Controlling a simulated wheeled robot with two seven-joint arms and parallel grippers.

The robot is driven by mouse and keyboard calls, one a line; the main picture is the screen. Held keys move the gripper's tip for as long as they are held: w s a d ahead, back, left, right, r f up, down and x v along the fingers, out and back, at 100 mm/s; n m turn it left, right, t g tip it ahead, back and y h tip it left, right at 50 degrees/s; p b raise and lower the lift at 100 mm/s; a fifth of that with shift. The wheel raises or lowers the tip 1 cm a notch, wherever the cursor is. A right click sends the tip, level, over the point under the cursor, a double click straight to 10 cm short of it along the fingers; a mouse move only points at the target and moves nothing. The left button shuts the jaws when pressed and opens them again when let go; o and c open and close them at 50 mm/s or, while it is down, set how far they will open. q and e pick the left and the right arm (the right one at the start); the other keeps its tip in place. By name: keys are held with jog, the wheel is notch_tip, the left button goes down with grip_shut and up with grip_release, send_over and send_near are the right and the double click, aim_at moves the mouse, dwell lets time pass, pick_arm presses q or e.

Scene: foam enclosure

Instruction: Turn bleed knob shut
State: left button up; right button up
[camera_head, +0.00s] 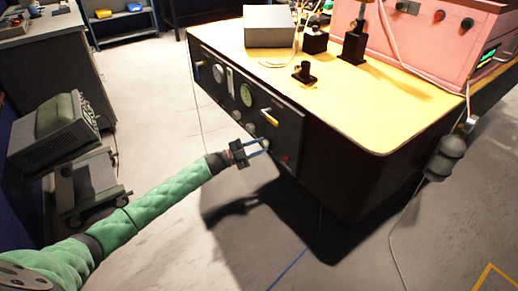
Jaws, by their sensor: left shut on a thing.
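My left gripper (259,148) reaches in from the left to the dark front panel (289,133) of the yellow-topped bench. Its two thin blue-grey fingers are shut on a small pale knob (266,144) low on the panel, partly hidden between the fingertips. Another pale round knob (251,127) sits just above and left of it. A small red light or button (285,158) is to the lower right. The panel also has a round green-faced gauge (246,95), a white-faced gauge (218,73) and a yellow handle (269,115). My right gripper is out of view.
The yellow bench top (370,105) carries a grey box (270,27), dark fixtures and a pink cabinet (425,40). A green-and-grey machine (60,130) stands at the left. A blue cable (300,255) lies on the floor. The grey floor in front is mostly clear.

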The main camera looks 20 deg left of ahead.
pick_arm(q)
jog(key=shift+m+g, duration=0.4)
jog(key=shift+m, duration=0.6)
jog(key=o, duration=1)
jog(key=shift+a, duration=0.1)
jog(key=b+v, duration=0.1)
jog(key=v, duration=0.6)
jog(key=shift+s+a, duration=0.25)
